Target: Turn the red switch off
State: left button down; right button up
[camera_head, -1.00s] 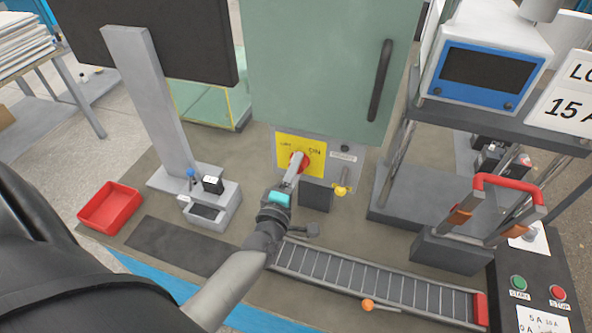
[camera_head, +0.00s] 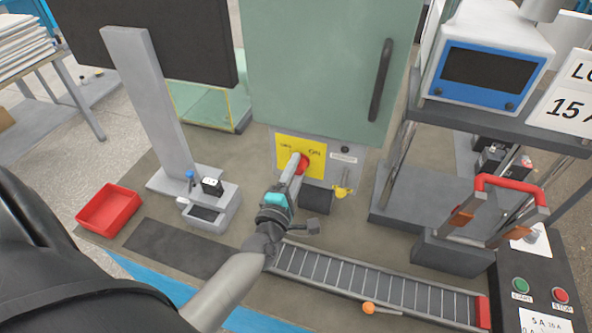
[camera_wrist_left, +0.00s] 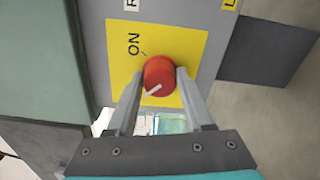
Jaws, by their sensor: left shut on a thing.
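The red switch (camera_head: 304,163) is a round knob on a yellow plate (camera_head: 289,165) at the front of the green cabinet. "ON" is printed at the plate's upper right, and a smaller label is at its upper left. In the left wrist view the red knob (camera_wrist_left: 158,70) has a white mark on its face, pointing down and left, away from the "ON" print. My left gripper (camera_head: 298,167) is shut on the knob, with one finger on each side of it in the wrist view. My right gripper is not in view.
The green cabinet (camera_head: 310,70) rises above the switch. A yellow padlock-like piece (camera_head: 341,192) hangs to its right. A roller track (camera_head: 370,278) lies in front. A red bin (camera_head: 109,208) is at left, and a START/STOP panel (camera_head: 540,290) at right.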

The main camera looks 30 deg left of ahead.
pick_arm(q)
jog(key=shift+c, duration=1.5)
grip_release()
jog(key=shift+s, duration=0.1)
jog(key=v, duration=1.5)
jog(key=shift+b, duration=0.3)
jog(key=shift+d, duration=0.15)
